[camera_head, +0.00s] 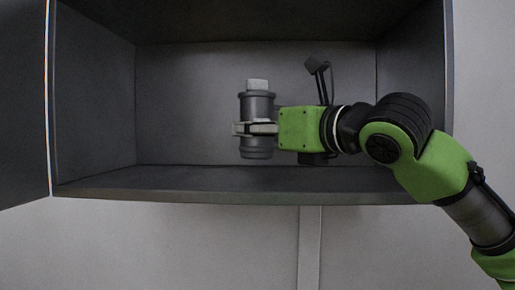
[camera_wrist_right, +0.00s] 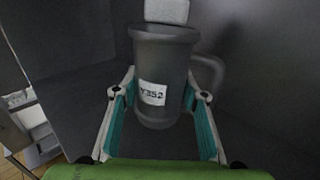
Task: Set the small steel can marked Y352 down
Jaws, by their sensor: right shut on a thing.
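The small steel can (camera_head: 257,105) is dark grey with a pale block-like top, and it is upright inside the open cabinet. In the right wrist view the can (camera_wrist_right: 164,60) shows a white label reading Y352 and a handle on its right side. My right gripper (camera_head: 255,128) reaches in from the right and is shut around the can's body. In the wrist view its two fingers (camera_wrist_right: 160,110) flank the can. The can's base appears close to the cabinet floor, but I cannot tell whether it touches. My left gripper is out of view.
The dark cabinet (camera_head: 200,185) has side walls, a back wall, a top and a front lip below the can. Its door (camera_head: 24,100) stands open at the left. The inside left of the can is clear. In the wrist view a pale object (camera_wrist_right: 35,125) shows outside at the left.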

